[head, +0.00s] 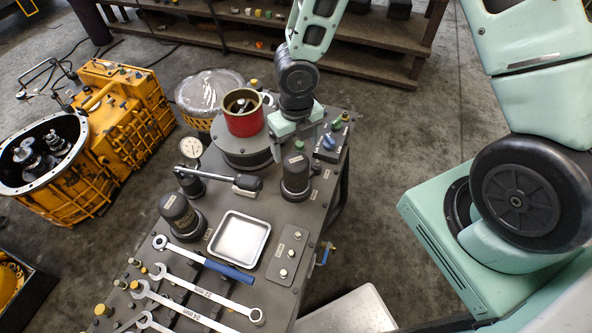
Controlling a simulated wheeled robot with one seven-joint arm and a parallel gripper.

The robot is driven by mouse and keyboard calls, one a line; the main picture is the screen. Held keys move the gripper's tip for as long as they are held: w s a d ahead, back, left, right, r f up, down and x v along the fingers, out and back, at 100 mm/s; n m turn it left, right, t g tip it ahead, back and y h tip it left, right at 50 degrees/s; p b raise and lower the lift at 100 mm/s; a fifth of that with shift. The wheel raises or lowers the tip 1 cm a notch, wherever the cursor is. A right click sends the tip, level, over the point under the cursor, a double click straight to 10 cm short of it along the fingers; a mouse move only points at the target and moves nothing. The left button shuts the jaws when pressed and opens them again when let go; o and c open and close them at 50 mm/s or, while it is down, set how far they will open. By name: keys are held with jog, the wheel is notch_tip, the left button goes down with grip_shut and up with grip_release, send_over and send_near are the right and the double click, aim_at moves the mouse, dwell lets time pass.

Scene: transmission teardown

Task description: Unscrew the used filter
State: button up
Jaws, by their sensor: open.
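Two dark canister-shaped filters stand upright on the grey bench (330,185). One filter (296,177) is right of centre, just below my gripper in the picture. The other filter (181,217) is at the left, with faint lettering on its side. I cannot tell from this view which is the used one. My gripper (281,146) hangs at the end of the arm beside the red can, above and behind the right filter. It is open and holds nothing that I can see. Its fingertips are small and partly hidden.
A red can (243,113) stands on a round dark base. A black-handled tool (222,178) lies between the filters near a gauge (191,147). A silver tray (239,239), a blue-handled wrench (203,259) and several spanners fill the front. Green and blue knobs (329,142) are near the right edge.

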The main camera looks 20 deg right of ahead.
aim_at(296, 160)
jog(key=m+b, duration=0.1)
jog(key=m, duration=0.1)
jog(key=m+b, duration=0.1)
jog(key=m, duration=0.1)
jog(key=shift+f+b, duration=0.4)
jog(key=m+b, duration=0.3)
jog(key=m, duration=0.1)
jog(key=shift+m, duration=0.3)
notch_tip(296, 160, down, 7)
jog(key=b, duration=0.4)
jog(key=shift+r, duration=0.15)
jog(key=c, duration=1.6)
jog(key=shift+r+n+p, duration=0.25)
jog(key=shift+n+p, duration=0.4)
jog(key=shift+n, duration=0.05)
jog(key=shift+n+p, duration=0.55)
jog(key=shift+n, duration=0.15)
jog(key=shift+f+n, duration=0.25)
jog(key=shift+n, duration=0.55)
